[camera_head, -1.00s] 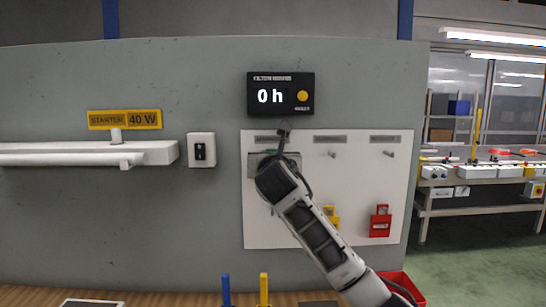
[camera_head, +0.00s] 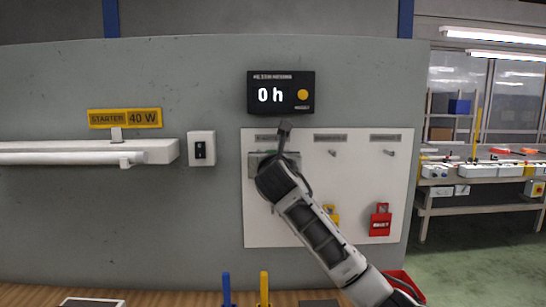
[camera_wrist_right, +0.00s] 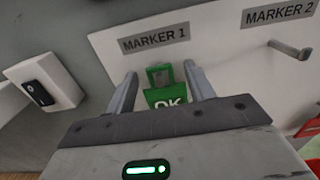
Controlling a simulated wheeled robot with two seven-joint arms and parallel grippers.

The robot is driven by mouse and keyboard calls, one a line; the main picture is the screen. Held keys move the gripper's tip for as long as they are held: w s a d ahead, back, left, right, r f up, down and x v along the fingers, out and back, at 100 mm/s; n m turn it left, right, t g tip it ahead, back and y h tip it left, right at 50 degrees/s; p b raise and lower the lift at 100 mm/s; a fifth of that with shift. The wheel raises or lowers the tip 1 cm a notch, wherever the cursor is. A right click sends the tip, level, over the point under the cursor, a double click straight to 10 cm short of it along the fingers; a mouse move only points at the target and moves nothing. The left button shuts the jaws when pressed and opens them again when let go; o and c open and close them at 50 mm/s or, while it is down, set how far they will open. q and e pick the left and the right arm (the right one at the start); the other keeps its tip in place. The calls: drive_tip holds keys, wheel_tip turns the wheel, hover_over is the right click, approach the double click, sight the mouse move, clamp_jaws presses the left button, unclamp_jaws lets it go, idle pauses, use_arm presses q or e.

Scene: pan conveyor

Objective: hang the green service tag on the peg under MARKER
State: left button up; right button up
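In the right wrist view, the green service tag (camera_wrist_right: 165,97), marked OK, is upright against the white board, just below the MARKER 1 label (camera_wrist_right: 154,38). The open fingers of my right gripper (camera_wrist_right: 162,82) are on either side of it, with a gap visible between them and the tag. The peg behind the tag is hidden, so I cannot tell how it is hung. In the head view, my right gripper and wrist (camera_head: 274,160) cover the board's left part and hide the tag. My left gripper is not in view.
The white board (camera_head: 300,231) also has bare pegs in the middle (camera_head: 332,153) and at right (camera_head: 388,153). A red lock-shaped tag (camera_head: 380,222) and a partly hidden yellow one (camera_head: 332,215) are lower down. A switch box (camera_head: 202,149) is left of the board; a display (camera_head: 281,92) is above.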

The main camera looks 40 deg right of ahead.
use_arm(q)
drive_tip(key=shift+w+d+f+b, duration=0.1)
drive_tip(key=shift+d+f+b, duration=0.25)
drive_tip(key=shift+b, duration=0.7)
use_arm(e)
drive_tip(key=v, duration=1.6)
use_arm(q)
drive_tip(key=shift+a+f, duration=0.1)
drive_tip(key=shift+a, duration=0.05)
